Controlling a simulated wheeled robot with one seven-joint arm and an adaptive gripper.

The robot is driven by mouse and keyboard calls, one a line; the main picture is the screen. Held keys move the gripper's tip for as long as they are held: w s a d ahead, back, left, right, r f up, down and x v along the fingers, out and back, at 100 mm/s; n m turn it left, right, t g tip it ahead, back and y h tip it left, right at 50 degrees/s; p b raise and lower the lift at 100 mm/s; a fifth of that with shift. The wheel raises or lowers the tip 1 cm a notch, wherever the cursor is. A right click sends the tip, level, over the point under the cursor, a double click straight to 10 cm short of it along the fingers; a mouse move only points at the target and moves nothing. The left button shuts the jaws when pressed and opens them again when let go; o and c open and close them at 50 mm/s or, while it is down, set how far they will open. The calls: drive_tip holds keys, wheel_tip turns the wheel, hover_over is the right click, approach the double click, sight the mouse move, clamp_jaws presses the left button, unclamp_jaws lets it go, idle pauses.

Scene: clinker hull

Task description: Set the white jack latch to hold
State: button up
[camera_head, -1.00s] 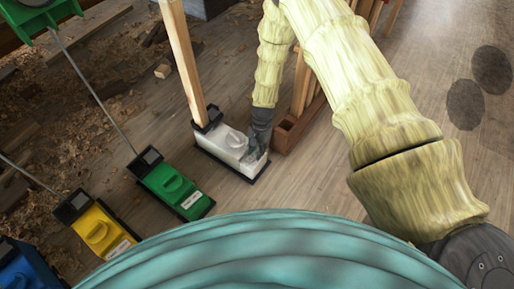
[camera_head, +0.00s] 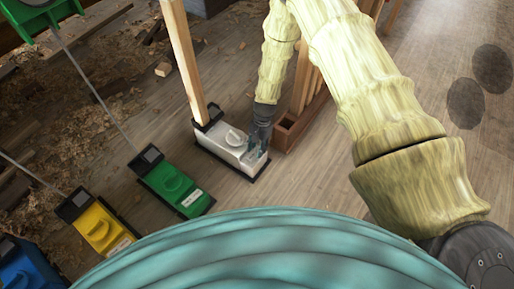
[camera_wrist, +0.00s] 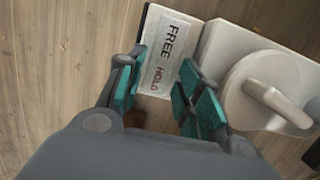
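The white jack (camera_head: 218,147) stands on the floor with a wooden post rising from its far left end. In the wrist view its top carries a round white knob (camera_wrist: 258,88) with a raised bar ending in a grey tip, at the right. Beside it, a label plate (camera_wrist: 170,38) reads FREE in black and HOLD in red. My gripper (camera_wrist: 160,95) is open, its teal fingers apart over the HOLD end of the plate, with nothing seen between them. The knob lies to the right of the fingers, apart from them. I cannot tell how far above the plate the fingertips are.
A green jack (camera_head: 172,185), a yellow jack (camera_head: 97,227) and a blue jack (camera_head: 22,268) stand in a row to the left. A wooden box (camera_head: 291,130) holding upright slats is close right of my gripper.

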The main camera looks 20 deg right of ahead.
wheel_tip(320, 180, up, 11)
drive_tip(key=w+d, duration=0.1)
drive_tip(key=d, duration=0.1)
drive_tip(key=shift+w, duration=0.3)
drive_tip(key=shift+r, duration=0.1)
idle(0.3)
drive_tip(key=s+d+f+n+h, duration=0.1)
drive_tip(key=s+f+n, duration=0.25)
drive_tip(key=s, duration=0.75)
drive_tip(key=s+d+f+n+h, duration=0.15)
drive_tip(key=s+f, duration=0.35)
drive_tip(key=s, duration=0.6)
drive_tip(key=s+r+n+t, duration=0.15)
drive_tip(key=s+n, duration=0.35)
drive_tip(key=s, duration=1)
wheel_tip(320, 180, up, 39)
drive_tip(key=p, duration=3.8)
drive_tip(key=shift+s+f+y+p, duration=0.2)
drive_tip(key=shift+s+y+p, duration=0.1)
drive_tip(key=shift+y+p, duration=0.05)
drive_tip(key=shift+a, duration=0.1)
